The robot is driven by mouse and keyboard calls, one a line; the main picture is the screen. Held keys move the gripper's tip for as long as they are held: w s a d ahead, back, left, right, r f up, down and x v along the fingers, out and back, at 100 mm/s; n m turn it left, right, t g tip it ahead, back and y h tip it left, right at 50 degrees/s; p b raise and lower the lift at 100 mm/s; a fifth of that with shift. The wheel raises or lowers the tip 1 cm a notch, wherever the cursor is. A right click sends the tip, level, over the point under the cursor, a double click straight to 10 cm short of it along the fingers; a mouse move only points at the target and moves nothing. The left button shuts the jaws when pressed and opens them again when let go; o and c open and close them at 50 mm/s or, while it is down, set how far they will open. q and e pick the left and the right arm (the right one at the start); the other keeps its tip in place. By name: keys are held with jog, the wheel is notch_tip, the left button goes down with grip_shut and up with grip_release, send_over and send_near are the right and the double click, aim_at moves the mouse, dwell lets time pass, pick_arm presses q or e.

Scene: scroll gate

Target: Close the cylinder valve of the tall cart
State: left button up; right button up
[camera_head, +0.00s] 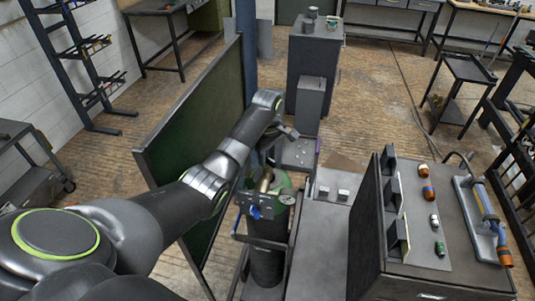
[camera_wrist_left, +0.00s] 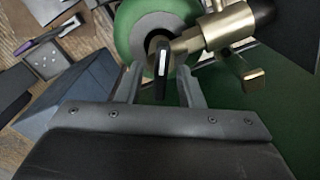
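A dark cylinder (camera_head: 266,262) with a green shoulder stands upright in a cart frame (camera_head: 293,240) at lower centre of the head view. A brass valve (camera_head: 264,183) sits on its top, and the wrist view shows the brass valve body (camera_wrist_left: 225,28) over the green shoulder (camera_wrist_left: 140,20). A black piece with a white mark (camera_wrist_left: 162,68), perhaps the valve's handle, lies between the fingers of my left gripper (camera_wrist_left: 158,88). The fingers are apart, with gaps on both sides of it. In the head view my left gripper (camera_head: 272,152) is above the valve, partly hidden. My right gripper is not in view.
A green panel (camera_head: 195,135) stands close left of my left arm. A dark cabinet (camera_head: 440,235) with several fittings on top stands at right. A grey cabinet (camera_head: 313,65) is behind the cylinder. Open wooden floor (camera_head: 375,95) lies at back right.

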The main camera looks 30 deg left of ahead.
pick_arm(q)
grip_shut()
